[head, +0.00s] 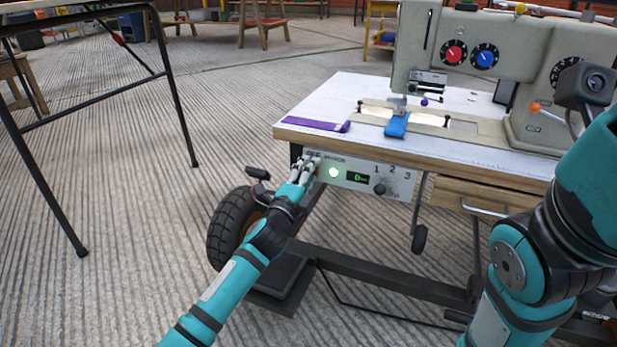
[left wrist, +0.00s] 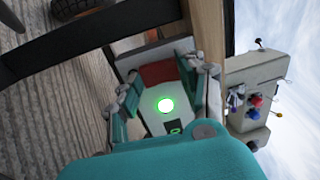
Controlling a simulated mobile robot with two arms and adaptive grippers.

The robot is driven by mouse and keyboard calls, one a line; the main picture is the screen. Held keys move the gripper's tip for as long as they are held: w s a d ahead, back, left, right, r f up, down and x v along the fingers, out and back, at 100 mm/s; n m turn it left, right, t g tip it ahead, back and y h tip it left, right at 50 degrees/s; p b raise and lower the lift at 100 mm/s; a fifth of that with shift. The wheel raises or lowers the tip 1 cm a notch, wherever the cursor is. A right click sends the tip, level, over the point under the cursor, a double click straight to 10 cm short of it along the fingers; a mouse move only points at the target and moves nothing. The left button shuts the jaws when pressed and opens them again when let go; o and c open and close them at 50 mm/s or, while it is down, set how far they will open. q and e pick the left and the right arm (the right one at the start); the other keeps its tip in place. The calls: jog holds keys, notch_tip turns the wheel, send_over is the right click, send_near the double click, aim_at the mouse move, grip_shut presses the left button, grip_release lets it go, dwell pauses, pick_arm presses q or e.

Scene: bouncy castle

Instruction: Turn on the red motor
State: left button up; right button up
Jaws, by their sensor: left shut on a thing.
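The sewing machine's motor control panel (head: 352,177) is a pale box under the front edge of the white table. It has a lit green lamp (head: 333,172), a small green display and a dial (head: 379,188) marked 1, 2, 3. My left gripper (head: 311,167) is at the panel's left end, with its fingers covering that part. In the left wrist view, the red motor switch (left wrist: 163,74) lies between the fingers of my left gripper (left wrist: 163,88), and the green lamp (left wrist: 166,105) glows close by. The fingers are closed on the switch; the exact contact is partly hidden.
The sewing machine (head: 480,50) stands on the white tabletop (head: 347,95), with blue fabric (head: 397,124) under its needle and a purple strip (head: 312,124) nearby. A black wheel (head: 231,228) and frame bars are below. Another table's legs (head: 178,95) stand left; open floor lies between.

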pick_arm(q)
jog(key=o, duration=1.2)
jog(key=shift+c, duration=0.2)
jog(key=shift+s, duration=0.1)
jog(key=v, duration=1.1)
jog(key=shift+s, duration=0.4)
jog(key=shift+a+f, duration=0.1)
